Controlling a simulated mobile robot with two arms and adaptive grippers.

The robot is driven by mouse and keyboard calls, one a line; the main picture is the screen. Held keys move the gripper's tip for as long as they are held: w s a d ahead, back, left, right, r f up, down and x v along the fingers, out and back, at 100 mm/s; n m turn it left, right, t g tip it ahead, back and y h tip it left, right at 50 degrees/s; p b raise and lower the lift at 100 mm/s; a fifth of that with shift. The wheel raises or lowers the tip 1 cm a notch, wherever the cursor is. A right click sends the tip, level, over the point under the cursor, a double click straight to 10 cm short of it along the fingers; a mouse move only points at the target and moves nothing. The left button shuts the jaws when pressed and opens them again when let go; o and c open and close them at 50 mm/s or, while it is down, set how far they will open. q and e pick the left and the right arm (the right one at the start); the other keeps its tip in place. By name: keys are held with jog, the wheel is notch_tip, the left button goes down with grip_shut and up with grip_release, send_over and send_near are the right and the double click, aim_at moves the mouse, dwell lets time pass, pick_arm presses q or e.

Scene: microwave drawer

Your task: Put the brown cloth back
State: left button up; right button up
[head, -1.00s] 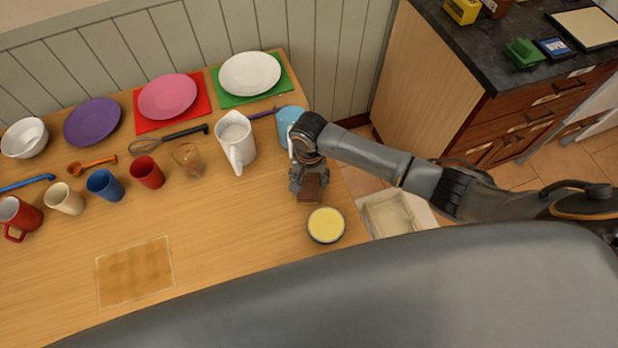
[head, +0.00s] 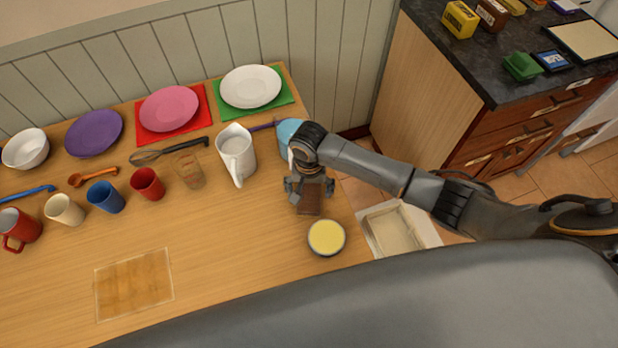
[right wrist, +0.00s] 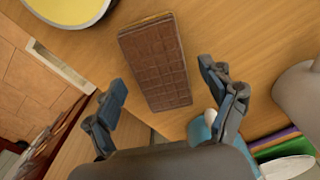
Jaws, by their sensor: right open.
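The brown cloth (head: 309,204) looks like a small, dark brown folded rectangle with a grid pattern. It lies near the right end of the wooden table, and it also shows in the right wrist view (right wrist: 156,62). My right gripper (head: 309,188) is open and empty over its far end. In the right wrist view the two fingers are spread on either side of the near end of the cloth; I cannot tell how high above it they are. A pale brown, thinly outlined rectangle (head: 134,284) lies on the table at the front left. My left gripper is not in view.
A yellow-topped round container (head: 326,237) stands just in front of the cloth. A white pitcher (head: 237,155) stands to the left, and a light blue item (head: 287,130) lies behind my right wrist. Cups and plates fill the back left. The table's front middle is clear.

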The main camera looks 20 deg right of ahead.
aim_at(309, 193)
notch_tip(309, 193, up, 11)
dwell(0.3)
jog(key=shift+f, duration=0.15)
dwell(0.3)
